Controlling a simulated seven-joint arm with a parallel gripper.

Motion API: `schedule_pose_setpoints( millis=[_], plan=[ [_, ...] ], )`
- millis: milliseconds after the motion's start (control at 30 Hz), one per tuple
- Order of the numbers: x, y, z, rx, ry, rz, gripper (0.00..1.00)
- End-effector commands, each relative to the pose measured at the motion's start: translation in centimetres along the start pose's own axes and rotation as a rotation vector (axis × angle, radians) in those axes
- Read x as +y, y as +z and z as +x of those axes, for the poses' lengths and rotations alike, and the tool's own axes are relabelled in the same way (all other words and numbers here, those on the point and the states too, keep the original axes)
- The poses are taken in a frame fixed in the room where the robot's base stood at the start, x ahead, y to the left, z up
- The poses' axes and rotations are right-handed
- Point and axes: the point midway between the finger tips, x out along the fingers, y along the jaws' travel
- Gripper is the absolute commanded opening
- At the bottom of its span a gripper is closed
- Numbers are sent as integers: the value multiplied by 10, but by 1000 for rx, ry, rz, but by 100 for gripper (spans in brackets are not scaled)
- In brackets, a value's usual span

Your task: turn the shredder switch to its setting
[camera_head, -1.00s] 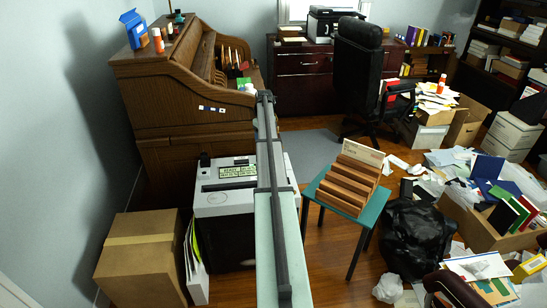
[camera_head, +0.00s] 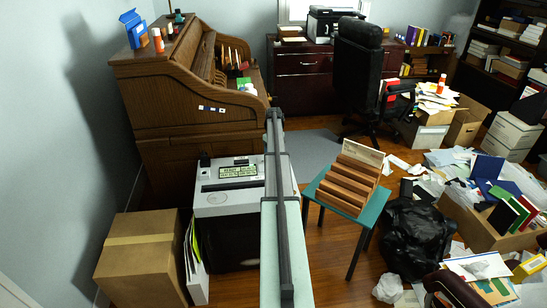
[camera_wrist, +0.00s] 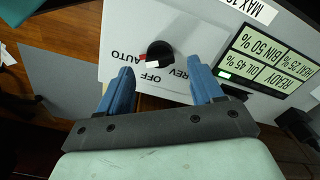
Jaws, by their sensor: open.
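The shredder (camera_head: 215,205) is a white-topped, dark-bodied machine beside the roll-top desk in the head view. Its lit display (camera_head: 238,171) is visible there, but my arm hides the switch. In the wrist view the black round switch (camera_wrist: 160,50) has a white mark on its lower edge, on the side of the OFF label. The labels AUTO, OFF and REV show upside down around it. My gripper (camera_wrist: 163,76) has two blue fingers spread apart, one on each side of the switch in the picture. Nothing is between them at their tips, and I cannot tell their height above the panel.
A cardboard box (camera_head: 143,262) and upright papers stand left of the shredder. A teal table (camera_head: 366,218) with a wooden sorter stands to the right. The display (camera_wrist: 268,62) lies near the right finger in the wrist view.

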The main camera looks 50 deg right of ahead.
Motion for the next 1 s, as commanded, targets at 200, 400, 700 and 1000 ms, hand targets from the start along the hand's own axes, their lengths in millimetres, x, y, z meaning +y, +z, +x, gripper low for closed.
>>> schedule_pose_setpoints(
  millis=[200,400,700,1000],
  plan=[
    [0,0,22,0,0,0,66],
    [0,0,27,0,0,0,66],
    [0,0,27,1,1,0,59],
    [0,0,27,1,0,0,31]
  ],
)
